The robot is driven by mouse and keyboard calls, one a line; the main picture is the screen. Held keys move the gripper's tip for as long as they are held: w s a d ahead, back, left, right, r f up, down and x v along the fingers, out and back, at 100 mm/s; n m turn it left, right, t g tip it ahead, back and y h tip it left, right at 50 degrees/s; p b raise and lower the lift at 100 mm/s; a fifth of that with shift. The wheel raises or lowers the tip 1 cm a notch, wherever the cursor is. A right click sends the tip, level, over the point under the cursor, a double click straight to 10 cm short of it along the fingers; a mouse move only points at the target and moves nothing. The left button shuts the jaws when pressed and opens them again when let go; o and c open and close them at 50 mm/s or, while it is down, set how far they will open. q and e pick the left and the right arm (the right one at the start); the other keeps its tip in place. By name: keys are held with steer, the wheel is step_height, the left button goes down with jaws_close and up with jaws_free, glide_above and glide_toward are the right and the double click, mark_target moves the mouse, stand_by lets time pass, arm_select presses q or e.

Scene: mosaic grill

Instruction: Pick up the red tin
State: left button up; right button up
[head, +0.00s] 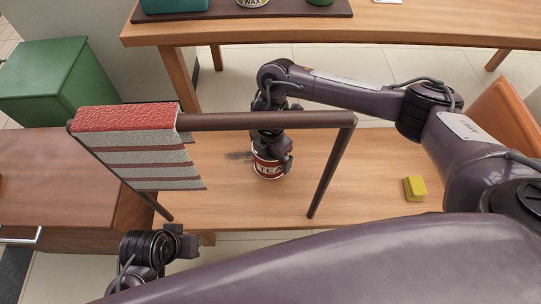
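The red tin (266,172), with a pale label reading TEA, is upright at the wooden table, seen below a brown rail. My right gripper (272,150) reaches down over it from behind the rail. Its dark fingers are at the tin's top and right side and hide part of it. I cannot tell whether they are closed on it, or whether the tin rests on the table. My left gripper (184,244) is low at the left, apart from the tin; its finger opening is not clear.
A brown rail (225,121) on legs, draped with a red and grey striped cloth (125,117), stands around the tin's area. A yellow block (414,188) lies at the right. A green box (45,80) stands back left; a second table (400,25) is behind.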

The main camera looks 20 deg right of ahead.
steer(key=shift+c, duration=0.4)
steer(key=shift+r, duration=0.1)
steer(key=c, duration=1)
